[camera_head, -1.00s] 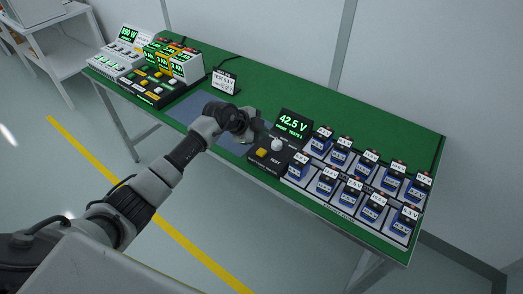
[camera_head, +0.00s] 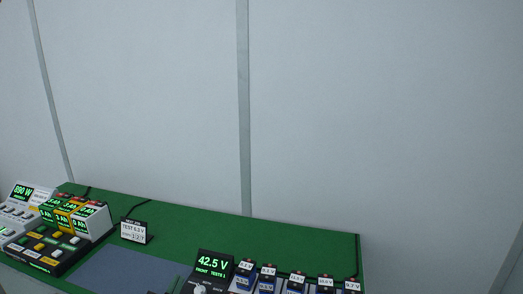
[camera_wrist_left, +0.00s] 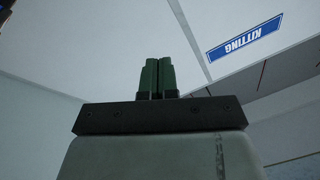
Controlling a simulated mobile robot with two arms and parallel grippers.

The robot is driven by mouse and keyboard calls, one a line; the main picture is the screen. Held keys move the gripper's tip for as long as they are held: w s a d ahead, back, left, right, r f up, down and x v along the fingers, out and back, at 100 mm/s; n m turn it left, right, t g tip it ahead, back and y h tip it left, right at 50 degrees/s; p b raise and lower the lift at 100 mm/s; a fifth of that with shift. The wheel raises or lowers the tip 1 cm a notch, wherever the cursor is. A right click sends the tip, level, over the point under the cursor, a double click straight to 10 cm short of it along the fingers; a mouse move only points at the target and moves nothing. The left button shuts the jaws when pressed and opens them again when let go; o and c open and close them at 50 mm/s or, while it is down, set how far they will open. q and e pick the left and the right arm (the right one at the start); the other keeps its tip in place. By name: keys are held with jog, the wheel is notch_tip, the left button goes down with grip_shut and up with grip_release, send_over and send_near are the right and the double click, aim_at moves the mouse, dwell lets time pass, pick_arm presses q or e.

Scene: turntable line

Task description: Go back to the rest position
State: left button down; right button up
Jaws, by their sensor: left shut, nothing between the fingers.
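My left gripper (camera_wrist_left: 158,75) shows in the left wrist view with its two green fingers together, shut and empty. Behind the fingers are a pale wall and ceiling. In the head view only a small dark green sliver, which looks like its fingertips (camera_head: 172,285), shows at the bottom edge, by the tester (camera_head: 215,264) reading 42.5 V. The rest of my left arm is out of that view. My right gripper is in neither view.
The green table (camera_head: 190,222) runs along the wall. A power unit and battery packs (camera_head: 85,217) stand at its left, a small sign (camera_head: 134,231) behind the grey mat (camera_head: 120,272), and blue labelled cells (camera_head: 266,284) at the right. A KITTING sign (camera_wrist_left: 243,37) hangs in the wrist view.

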pick_arm(q)
jog(key=s+a+f+n+g+y, duration=0.3)
jog(key=s+f+n+g+y, duration=0.15)
jog(key=s, duration=0.25)
jog(key=s+a+f+n+g+y, duration=0.3)
jog(key=s+f+g, duration=0.15)
jog(key=s, duration=0.25)
jog(key=s+d+f+m+g+h, duration=0.1)
jog(key=s+d+f+g+h, duration=0.2)
jog(key=s, duration=0.5)
jog(key=s+d+f+m+g+h, duration=0.1)
jog(key=s+f+m+g, duration=0.15)
jog(key=s+g, duration=0.35)
notch_tip(320, 180, down, 26)
jog(key=s, duration=0.2)
jog(key=s+a+f+g, duration=0.1)
jog(key=s+a+f, duration=0.1)
jog(key=s+f, duration=1.3)
jog(key=shift+s+a+f+n, duration=0.25)
jog(key=shift+s+f+n, duration=0.1)
jog(key=shift+s, duration=0.2)
